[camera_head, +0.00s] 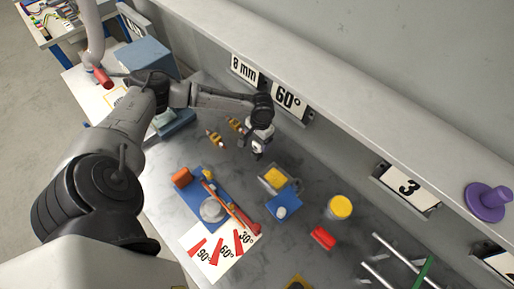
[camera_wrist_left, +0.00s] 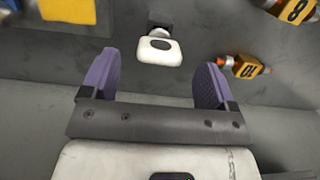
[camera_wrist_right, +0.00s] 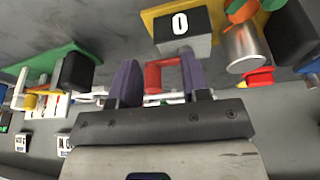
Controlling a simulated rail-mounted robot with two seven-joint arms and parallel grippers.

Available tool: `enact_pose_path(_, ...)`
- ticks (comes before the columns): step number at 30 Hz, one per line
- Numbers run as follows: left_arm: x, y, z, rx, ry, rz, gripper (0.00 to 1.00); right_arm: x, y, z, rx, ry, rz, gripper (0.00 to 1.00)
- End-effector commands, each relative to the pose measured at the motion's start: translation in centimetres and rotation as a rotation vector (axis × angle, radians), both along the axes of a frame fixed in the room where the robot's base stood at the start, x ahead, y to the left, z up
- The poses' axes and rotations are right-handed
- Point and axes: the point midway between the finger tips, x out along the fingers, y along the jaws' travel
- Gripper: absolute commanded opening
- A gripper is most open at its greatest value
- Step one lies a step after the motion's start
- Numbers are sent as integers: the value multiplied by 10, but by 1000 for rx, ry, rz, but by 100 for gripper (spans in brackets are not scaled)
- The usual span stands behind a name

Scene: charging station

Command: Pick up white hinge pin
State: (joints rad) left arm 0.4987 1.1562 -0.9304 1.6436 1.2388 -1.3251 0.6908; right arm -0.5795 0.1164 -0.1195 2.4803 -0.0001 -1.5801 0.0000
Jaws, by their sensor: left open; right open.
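A white hinge pin (camera_wrist_left: 160,48), with a rounded square white head and a short dark part behind it, shows in the left wrist view on the grey surface. My left gripper (camera_wrist_left: 153,75) is open, with its purple fingers on either side of the pin's line and the pin just beyond the fingertips, not touching them. In the head view my left gripper (camera_head: 257,152) is over the back of the grey table, and I cannot make out the pin there. My right gripper (camera_wrist_right: 157,80) is open in the right wrist view; it is not seen in the head view.
Yellow-and-orange pieces marked 10 (camera_wrist_left: 244,67) and 8 (camera_wrist_left: 293,10) lie right of the pin. A blue box (camera_head: 284,207), a yellow-topped cylinder (camera_head: 339,207) and a blue tray (camera_head: 198,192) stand nearer. A box marked 0 (camera_wrist_right: 181,29) is near my right gripper.

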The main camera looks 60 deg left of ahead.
Motion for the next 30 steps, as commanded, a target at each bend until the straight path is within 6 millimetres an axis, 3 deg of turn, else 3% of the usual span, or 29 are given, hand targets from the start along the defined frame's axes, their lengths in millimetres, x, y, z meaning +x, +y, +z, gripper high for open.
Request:
enact_pose_path(12,-5,-2,-44,0,1,1,81,0,1,-6,2,0,0,43)
enact_pose_path(20,-6,-2,-48,0,0,0,81,0,-1,-6,-5,0,4,43)
enact_pose_path(30,-6,-2,-48,0,0,0,50,0,-2,-6,-9,1,7,43)
